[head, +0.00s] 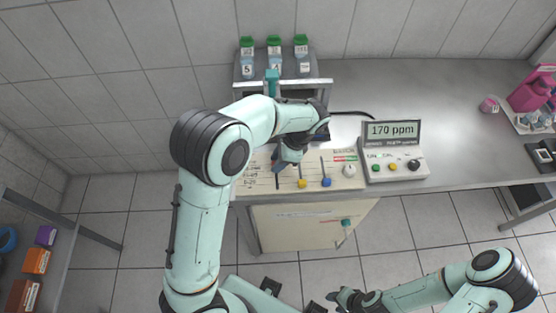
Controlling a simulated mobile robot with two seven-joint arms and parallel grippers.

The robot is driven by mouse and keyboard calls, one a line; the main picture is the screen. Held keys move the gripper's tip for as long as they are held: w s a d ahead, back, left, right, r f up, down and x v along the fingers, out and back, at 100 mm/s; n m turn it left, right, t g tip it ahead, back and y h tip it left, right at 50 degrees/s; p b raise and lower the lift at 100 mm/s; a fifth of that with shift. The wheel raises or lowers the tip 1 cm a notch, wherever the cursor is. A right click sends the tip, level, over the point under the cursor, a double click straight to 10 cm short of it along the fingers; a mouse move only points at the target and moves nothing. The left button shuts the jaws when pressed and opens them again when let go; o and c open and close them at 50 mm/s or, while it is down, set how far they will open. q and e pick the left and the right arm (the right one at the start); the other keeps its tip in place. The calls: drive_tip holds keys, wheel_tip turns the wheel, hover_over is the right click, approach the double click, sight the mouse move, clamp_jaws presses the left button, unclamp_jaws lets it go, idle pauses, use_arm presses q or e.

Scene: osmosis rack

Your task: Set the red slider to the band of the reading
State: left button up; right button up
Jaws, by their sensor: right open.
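The meter display (393,131) reads 170 ppm. The slider panel (348,183) lies to its left on the counter. It has a yellow slider knob (302,183) and a blue slider knob (326,182), both low on their tracks. No red knob shows; my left gripper (280,164) is over the leftmost track and covers its upper part. Band labels (251,183) stand left of that track, partly covered by my arm and too small to read fully. Whether the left jaws are shut cannot be seen. My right gripper (335,300) is open, low in front of the cabinet, away from the panel.
Green-capped bottles (274,55) stand on a rack behind the panel, with a teal handle (272,80) below. Pink items (535,92) stand far right. The counter (450,105) between is clear.

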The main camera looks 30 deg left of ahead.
use_arm(q)
drive_tip(key=shift+o, duration=0.6)
drive_tip(key=shift+w, duration=0.1)
drive_tip(key=p+v, duration=0.2)
drive_tip(key=v, duration=1.1)
use_arm(e)
drive_tip(key=w+r, duration=0.2)
drive_tip(key=r, duration=0.1)
drive_tip(key=shift+w, duration=0.2)
use_arm(q)
drive_tip(key=shift+w+r, duration=0.1)
